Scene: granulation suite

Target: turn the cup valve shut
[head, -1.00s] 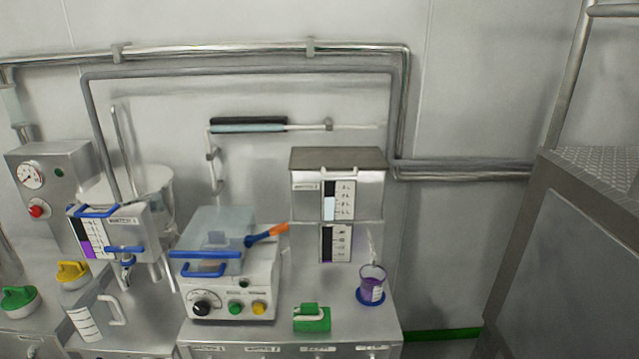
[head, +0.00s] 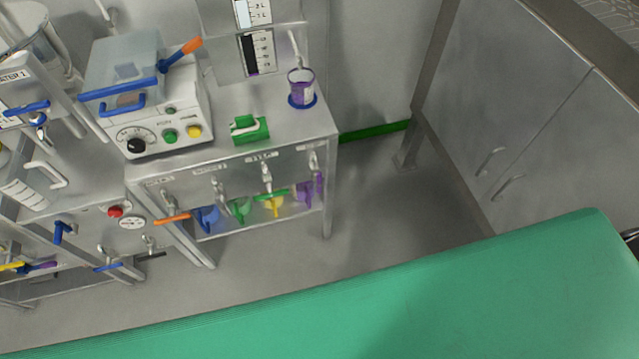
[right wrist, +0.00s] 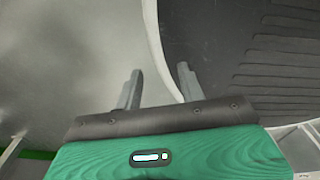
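In the head view a row of valves hangs under the front edge of the steel bench. The rightmost valve (head: 314,161) has a purple lever (head: 319,186) that hangs about upright. The labels above are too small to read, so I cannot tell for sure which is the cup valve. A cup with purple contents (head: 301,88) stands on a blue base on the bench above the rightmost valve. My right gripper (right wrist: 160,85) is open and empty in the right wrist view, with no valve between its fingers. My left gripper is not in view.
Coloured funnels, including a blue one (head: 207,218), sit below. A grey cabinet (head: 510,120) stands at the right. Open floor (head: 375,215) lies between bench and cabinet.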

